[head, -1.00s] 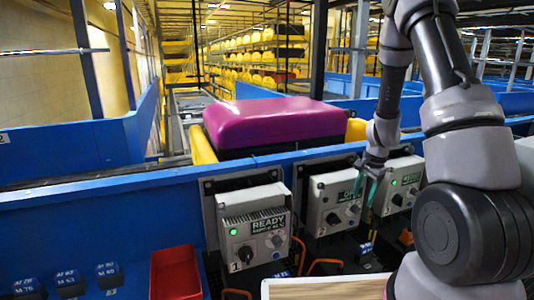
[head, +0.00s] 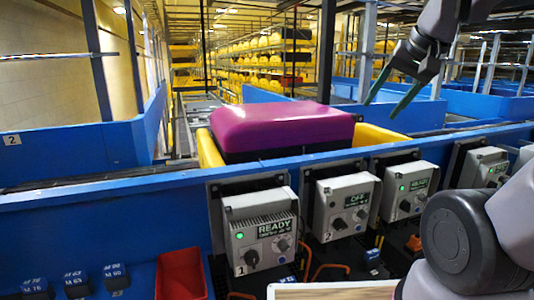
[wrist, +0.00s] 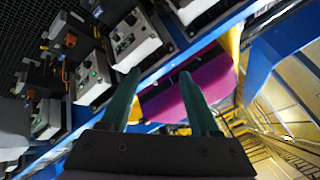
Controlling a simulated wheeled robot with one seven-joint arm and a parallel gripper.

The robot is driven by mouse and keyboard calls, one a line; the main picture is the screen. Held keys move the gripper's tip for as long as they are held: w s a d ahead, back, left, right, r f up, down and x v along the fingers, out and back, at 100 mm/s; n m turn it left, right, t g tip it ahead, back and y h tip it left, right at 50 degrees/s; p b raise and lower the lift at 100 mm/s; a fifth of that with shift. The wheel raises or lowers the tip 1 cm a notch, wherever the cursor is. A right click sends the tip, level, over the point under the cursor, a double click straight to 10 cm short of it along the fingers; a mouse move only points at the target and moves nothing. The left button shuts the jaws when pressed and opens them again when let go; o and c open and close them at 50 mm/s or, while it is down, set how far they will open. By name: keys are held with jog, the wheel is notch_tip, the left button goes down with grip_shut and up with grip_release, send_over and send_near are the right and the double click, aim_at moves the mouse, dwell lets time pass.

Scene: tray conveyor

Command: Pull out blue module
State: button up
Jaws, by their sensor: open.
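My gripper (head: 382,108) is open and empty, raised above the blue wall to the right of the magenta case. Its two green fingers also show in the wrist view (wrist: 160,76), spread apart. Small blue-topped parts sit low in front of the control boxes: one (head: 288,279) under box 1 and one (head: 372,256) under the OFF box. Dark blocks with blue labelled tops (head: 77,285) stand at the lower left. I cannot tell which of these is the blue module. My gripper touches none of them.
Grey control boxes line the blue wall (head: 110,215): box 1 (head: 245,245) shows READY, its neighbour (head: 328,222) OFF. The magenta case (head: 280,125) lies behind the wall in a yellow frame. A red bin (head: 180,277) and orange handles (head: 330,268) are near the front.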

jog(key=w+f+m+g+y, duration=0.2)
jog(key=w+f, duration=0.4)
jog(key=w, duration=0.3)
jog(key=m+g+h, duration=0.2)
jog(key=m+g, duration=0.3)
jog(key=m, duration=0.2)
send_over(373, 252)
jog(key=d, duration=0.2)
notch_tip(373, 252, down, 39)
jog(key=shift+w+a+f+h, duration=0.15)
jog(key=shift+w+f+h, duration=0.2)
jog(key=shift+f, duration=0.1)
jog(key=f, duration=0.3)
jog(key=a+f, duration=0.1)
jog(key=f, duration=0.6)
jog(key=shift+s+a+f, duration=0.15)
jog(key=shift+s+a, duration=0.1)
jog(key=shift+a, duration=0.05)
